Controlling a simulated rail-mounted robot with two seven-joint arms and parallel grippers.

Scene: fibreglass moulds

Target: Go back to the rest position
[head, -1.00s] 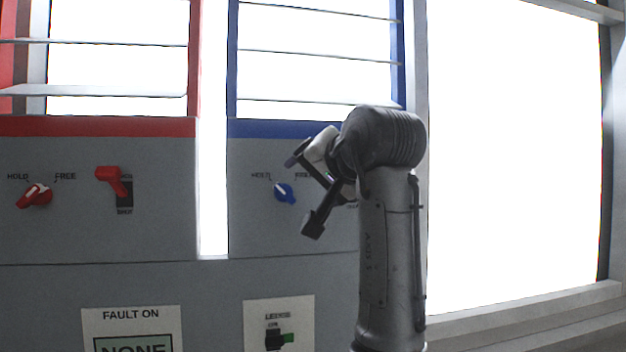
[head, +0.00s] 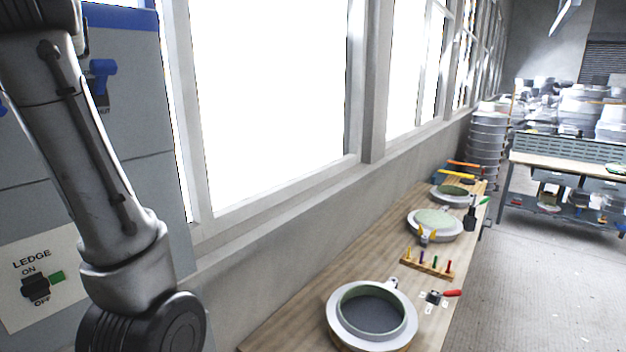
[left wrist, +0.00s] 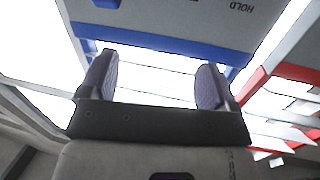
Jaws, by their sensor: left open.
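My left gripper (left wrist: 157,66) shows in the left wrist view with its two padded fingers wide apart and nothing between them. Beyond the fingers is the grey control panel (left wrist: 180,18) with its blue band, seen upside down with a HOLD label. In the head view my arm stands at the left edge, in front of the same panel (head: 130,135); its gripper is outside that view. My right gripper is in no view.
The panel carries a blue switch (head: 101,76) and a LEDGE switch (head: 36,288), set to ON or OFF unclear. A wooden bench (head: 300,318) with round moulds (head: 341,303), a peg rack (head: 427,265) and a red-handled tool (head: 451,293) runs under the windows. Floor at right is clear.

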